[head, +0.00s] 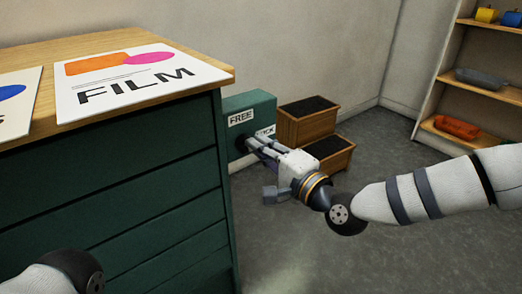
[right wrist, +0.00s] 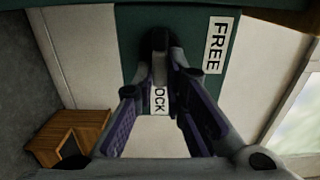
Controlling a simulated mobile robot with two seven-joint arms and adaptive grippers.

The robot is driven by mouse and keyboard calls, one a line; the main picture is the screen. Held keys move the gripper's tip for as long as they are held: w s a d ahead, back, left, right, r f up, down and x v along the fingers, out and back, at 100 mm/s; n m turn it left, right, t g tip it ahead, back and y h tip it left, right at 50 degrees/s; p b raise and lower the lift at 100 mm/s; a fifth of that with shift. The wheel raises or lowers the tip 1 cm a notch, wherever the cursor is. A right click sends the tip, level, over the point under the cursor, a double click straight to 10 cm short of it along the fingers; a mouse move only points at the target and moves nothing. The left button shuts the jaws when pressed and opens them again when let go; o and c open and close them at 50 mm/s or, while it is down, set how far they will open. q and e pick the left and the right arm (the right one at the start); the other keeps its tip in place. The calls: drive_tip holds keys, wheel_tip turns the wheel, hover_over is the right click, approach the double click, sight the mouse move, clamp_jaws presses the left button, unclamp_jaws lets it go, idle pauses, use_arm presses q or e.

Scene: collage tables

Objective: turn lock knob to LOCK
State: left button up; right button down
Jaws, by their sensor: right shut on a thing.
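The green lock box (head: 252,104) stands beyond the dark green cabinet's right side. The LOCK label (head: 268,131) is partly covered by my gripper, and only "OCK" reads in the right wrist view (right wrist: 159,99). My right gripper (head: 251,143) reaches the front of the box and is shut on the dark lock knob (right wrist: 159,38). The fingers hide much of the knob, so its exact pointing is unclear. My left gripper is out of view.
The cabinet (head: 120,190), with a FILM card (head: 138,80) on top, stands close left of my right gripper. Wooden boxes with dark tops (head: 308,122) sit just right of the lock box. A shelf (head: 480,90) stands at far right. Grey floor is open between.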

drive_tip(key=shift+f, duration=0.1)
idle(0.4)
drive_tip(key=c, duration=1.6)
unclamp_jaws()
drive_tip(key=shift+c, duration=0.2)
drive_tip(key=shift+s, duration=0.1)
drive_tip(key=v, duration=1.2)
